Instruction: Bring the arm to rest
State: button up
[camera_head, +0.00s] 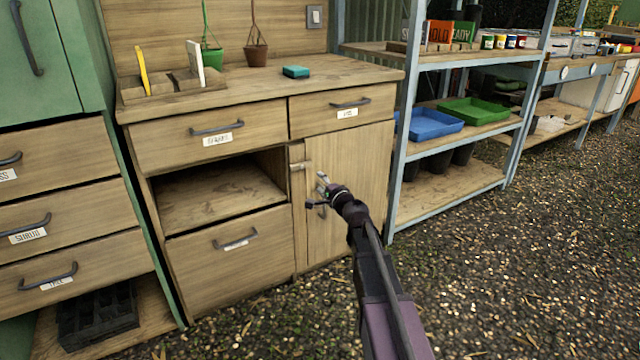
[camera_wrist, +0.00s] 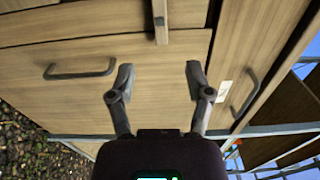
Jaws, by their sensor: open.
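My gripper (camera_head: 317,190) is open and empty, with its two fingers spread, in front of the wooden cabinet door (camera_head: 365,170). In the wrist view my gripper (camera_wrist: 159,75) has a clear gap between its fingertips, with door wood behind it. No object is between the fingers. My arm reaches up from the bottom right of the head view. The gap between the fingertips and the door is hard to judge.
A wooden turn-latch (camera_head: 299,167) sits at the door's left edge. Above are a closed drawer (camera_head: 318,109) and the bench top (camera_head: 345,74) with a teal sponge (camera_head: 296,72). A blue-framed shelf (camera_head: 450,203) stands right. Gravel (camera_head: 520,270) at right is clear.

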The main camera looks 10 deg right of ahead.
jog(key=shift+a, duration=0.1)
jog(key=s+a+f+n+g+y+p, duration=0.1)
jog(key=s+a+f+n+g+p, duration=0.15)
jog(key=s+a+n+g, duration=0.45)
jog(key=s+a+f+n+g+y+p, duration=0.1)
jog(key=s+a+f+n+g+p, duration=0.2)
jog(key=s, duration=0.6)
jog(key=s+d+f+n+g+h+p, duration=0.1)
jog(key=s+d+n+g+h+p, duration=0.2)
jog(key=s, duration=0.6)
jog(key=s+d+n+g+h+p, duration=0.2)
jog(key=s+d+g+h+p, duration=0.15)
jog(key=s, duration=0.45)
notch_tip(320, 180, up, 38)
jog(key=h+p, duration=0.1)
jog(key=p, duration=3.7)
jog(key=shift+s+g, duration=0.35)
jog(key=shift+a, duration=0.15)
